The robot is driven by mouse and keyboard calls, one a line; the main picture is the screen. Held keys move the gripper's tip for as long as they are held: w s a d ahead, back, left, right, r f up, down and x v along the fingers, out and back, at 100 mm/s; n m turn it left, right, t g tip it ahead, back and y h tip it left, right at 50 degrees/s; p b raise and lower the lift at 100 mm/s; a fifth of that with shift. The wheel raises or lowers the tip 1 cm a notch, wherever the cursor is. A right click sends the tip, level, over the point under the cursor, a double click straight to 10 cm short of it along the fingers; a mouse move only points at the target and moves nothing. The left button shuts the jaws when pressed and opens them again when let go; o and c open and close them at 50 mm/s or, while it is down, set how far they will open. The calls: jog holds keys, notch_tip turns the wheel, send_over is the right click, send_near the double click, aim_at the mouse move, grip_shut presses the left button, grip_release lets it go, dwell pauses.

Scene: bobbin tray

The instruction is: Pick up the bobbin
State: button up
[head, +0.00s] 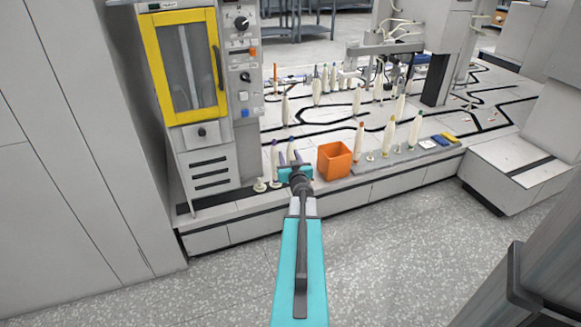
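Slim cream bobbins stand upright on the white platform. One bobbin (274,160) with a purple tip stands just left of my gripper (294,172), and another pale one (290,152) shows right behind it. More bobbins stand to the right, one with an orange-red tip (359,142), one in the middle (389,136) and one with a green tip (415,131). My gripper is at the platform's front edge, seen from behind. My wrist hides its fingertips, so I cannot tell whether it is open or touches a bobbin.
An orange bin (335,161) stands just right of my gripper. A machine with a yellow-framed door (188,68) rises at the left. The speckled floor (400,240) before the platform is clear.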

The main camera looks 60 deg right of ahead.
aim_at(292, 141)
jog(key=shift+s+d+r+t+b, duration=0.25)
jog(key=shift+s+d+r, duration=0.1)
jog(key=shift+s+d, duration=0.2)
jog(key=shift+s+d+r+t+b, duration=0.2)
jog(key=shift+s+d+r, duration=0.15)
jog(key=shift+s+d, duration=0.2)
jog(key=shift+b+x, duration=0.95)
jog(key=shift+x, duration=2.8)
jog(key=shift+w+d+h, duration=0.3)
jog(key=shift+w+d, duration=0.05)
jog(key=shift+d, duration=0.1)
jog(key=b+x, duration=0.2)
jog(key=x, duration=0.3)
jog(key=shift+d+b, duration=0.1)
jog(key=shift+b, duration=0.2)
